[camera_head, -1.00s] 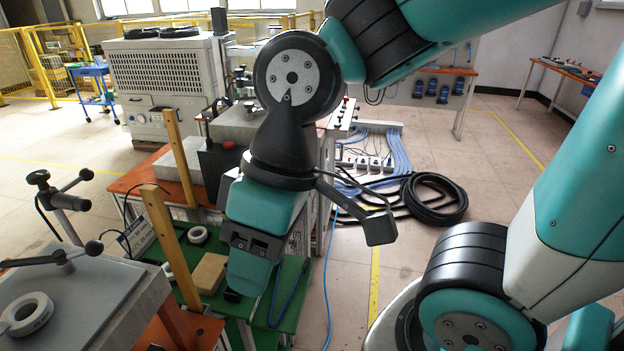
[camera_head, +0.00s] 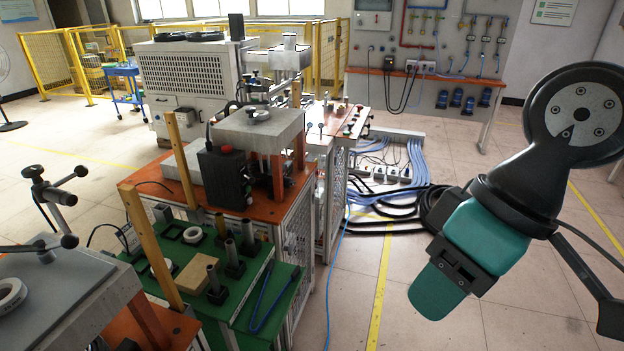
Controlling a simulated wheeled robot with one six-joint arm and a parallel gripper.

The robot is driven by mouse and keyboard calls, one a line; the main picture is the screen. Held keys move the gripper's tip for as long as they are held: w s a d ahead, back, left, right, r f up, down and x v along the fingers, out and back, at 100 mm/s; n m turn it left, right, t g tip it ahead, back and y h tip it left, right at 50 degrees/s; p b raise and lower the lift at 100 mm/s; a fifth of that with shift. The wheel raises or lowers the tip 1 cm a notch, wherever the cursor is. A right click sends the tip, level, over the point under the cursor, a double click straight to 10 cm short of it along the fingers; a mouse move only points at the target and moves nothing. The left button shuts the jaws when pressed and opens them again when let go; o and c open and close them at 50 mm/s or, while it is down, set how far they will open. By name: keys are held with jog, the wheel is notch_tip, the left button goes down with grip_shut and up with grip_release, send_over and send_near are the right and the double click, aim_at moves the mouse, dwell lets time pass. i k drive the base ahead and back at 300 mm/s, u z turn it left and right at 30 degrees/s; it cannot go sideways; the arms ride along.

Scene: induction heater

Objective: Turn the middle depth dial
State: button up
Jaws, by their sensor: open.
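My gripper (camera_head: 436,292), with teal fingers and a black mount, hangs at the right over the open floor. It is seen from the side, open, with nothing in it, and touches nothing. No middle depth dial can be told for sure in this view. Small knobs (camera_head: 352,122) stand along the right edge of the far orange-topped bench, too small to make out. Black ball-ended levers (camera_head: 68,198) stand on the grey machine at the left. My gripper is well to the right of both and nearer than the far bench.
A green bench (camera_head: 232,312) at the lower middle holds upright dark posts (camera_head: 232,254), a tan block (camera_head: 194,278) and blue-handled tongs (camera_head: 262,300). A black box with a red button (camera_head: 222,178) stands behind. Coiled black hose (camera_head: 440,208) and blue cables (camera_head: 410,170) lie on the floor.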

aim_at(287, 182)
jog(key=z, duration=0.5)
jog(key=i, duration=2)
jog(key=u, duration=0.25)
